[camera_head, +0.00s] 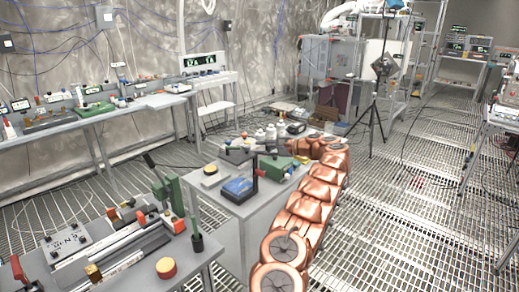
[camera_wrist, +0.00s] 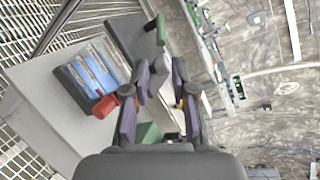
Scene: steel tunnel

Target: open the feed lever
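No label marks the feed lever, so I cannot tell for sure which part it is. In the head view a dark lever (camera_head: 151,163) leans up beside a green upright (camera_head: 175,190) on the front bench. In the wrist view a green grip-like part (camera_wrist: 160,30) stands just beyond my fingertips; I cannot tell if it is the same device. My gripper (camera_wrist: 161,68) has its two fingers apart, with nothing seen between them. A green block (camera_wrist: 148,133) is partly hidden behind the fingers. In the head view my gripper is hard to make out.
A blue tray (camera_head: 238,188) sits on the middle table (camera_head: 227,210), also in the wrist view (camera_wrist: 88,72) beside a red part (camera_wrist: 105,105).

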